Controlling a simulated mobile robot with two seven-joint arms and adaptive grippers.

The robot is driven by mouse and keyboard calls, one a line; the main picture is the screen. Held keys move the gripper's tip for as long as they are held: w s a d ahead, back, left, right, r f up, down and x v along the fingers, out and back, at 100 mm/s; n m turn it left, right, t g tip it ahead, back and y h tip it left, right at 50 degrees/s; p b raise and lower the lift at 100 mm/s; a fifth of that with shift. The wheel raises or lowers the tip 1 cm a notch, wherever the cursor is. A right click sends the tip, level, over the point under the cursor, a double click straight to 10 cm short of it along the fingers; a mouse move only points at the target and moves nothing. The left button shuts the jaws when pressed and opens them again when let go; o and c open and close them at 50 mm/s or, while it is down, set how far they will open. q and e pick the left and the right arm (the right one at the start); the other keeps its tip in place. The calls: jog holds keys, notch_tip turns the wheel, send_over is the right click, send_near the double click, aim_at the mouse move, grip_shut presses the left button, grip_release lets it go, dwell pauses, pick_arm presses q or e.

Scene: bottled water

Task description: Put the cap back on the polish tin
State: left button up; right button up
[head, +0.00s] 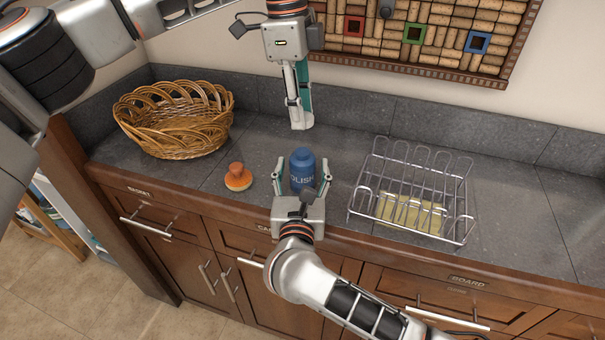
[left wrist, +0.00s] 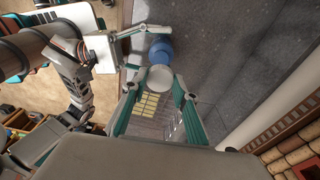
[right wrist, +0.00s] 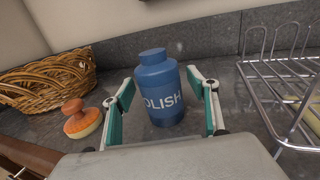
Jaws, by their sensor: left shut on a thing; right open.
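The polish tin is a blue bottle-shaped container (head: 302,172) with white lettering, upright on the counter. It also shows in the right wrist view (right wrist: 160,88), its narrower blue neck at the top. My right gripper (head: 304,167) is open, with one finger on each side of the tin; I cannot tell whether they touch it. My left gripper (head: 300,124) is above and behind the tin, pointing down. In the left wrist view it is shut on a pale round piece, apparently the cap (left wrist: 158,78), with the blue tin (left wrist: 160,50) beyond.
An orange-topped brush (head: 238,178) lies left of the tin, and a wicker basket (head: 175,118) stands farther left. A wire rack (head: 415,190) holding a yellow item is on the right. A cork board (head: 420,35) hangs on the wall behind.

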jog(key=shift+w, duration=0.15)
grip_shut()
pick_arm(q)
send_over(303, 152)
jog(key=shift+w+a+f, duration=0.1)
jog(key=shift+f, duration=1.15)
jog(key=shift+w+a+f, duration=0.1)
jog(key=shift+f, duration=1.15)
jog(key=shift+f, duration=0.85)
jog(key=shift+s+f, duration=0.1)
jog(key=shift+f, duration=0.5)
